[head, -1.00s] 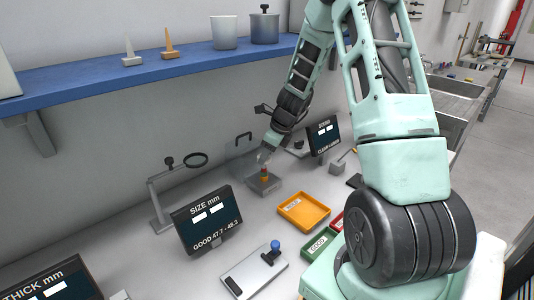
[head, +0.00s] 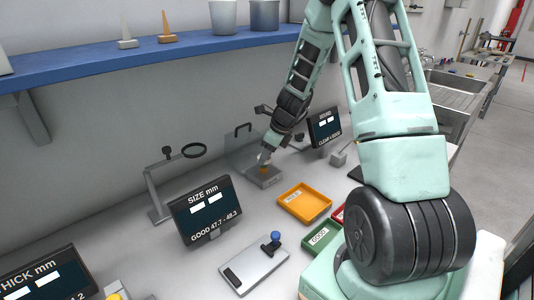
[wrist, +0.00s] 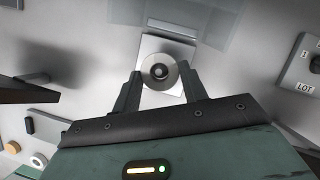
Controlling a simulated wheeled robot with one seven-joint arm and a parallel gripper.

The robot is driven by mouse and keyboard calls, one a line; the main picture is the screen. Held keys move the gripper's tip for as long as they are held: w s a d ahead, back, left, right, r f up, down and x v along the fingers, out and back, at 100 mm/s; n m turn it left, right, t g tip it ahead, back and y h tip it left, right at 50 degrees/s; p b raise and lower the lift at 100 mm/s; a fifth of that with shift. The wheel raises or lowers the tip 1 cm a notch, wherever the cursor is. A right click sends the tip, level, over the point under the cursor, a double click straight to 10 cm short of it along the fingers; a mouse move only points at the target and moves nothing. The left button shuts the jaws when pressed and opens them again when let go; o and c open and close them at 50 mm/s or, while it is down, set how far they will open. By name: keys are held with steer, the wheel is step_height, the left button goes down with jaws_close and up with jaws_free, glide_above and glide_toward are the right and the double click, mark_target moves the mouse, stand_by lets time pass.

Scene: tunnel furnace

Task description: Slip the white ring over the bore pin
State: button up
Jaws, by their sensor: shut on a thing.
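My gripper (wrist: 159,82) is shut on the white ring (wrist: 148,78) in the wrist view, one finger on each side of its rim. Through the ring's hole I see the round end of the bore pin (wrist: 159,71), roughly centred. How far down the pin the ring sits, I cannot tell. Below is the pin's pale square base (wrist: 151,43). In the head view my gripper (head: 265,158) points down just above the grey base block (head: 267,182). An orange band of the pin (head: 263,170) shows there; the ring is too small to make out.
An orange tray (head: 304,203) and a green tray (head: 322,238) lie front right of the block. The SIZE monitor (head: 206,210) and a stand with a hoop (head: 194,150) are at left. Another monitor (head: 324,128) stands behind right. A blue shelf (head: 180,57) runs above.

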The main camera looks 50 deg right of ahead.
steer(key=o, duration=1)
steer(key=shift+o, duration=0.2)
steer(key=shift+r, duration=0.1)
steer(key=v, duration=1.7)
steer(key=shift+s, duration=0.15)
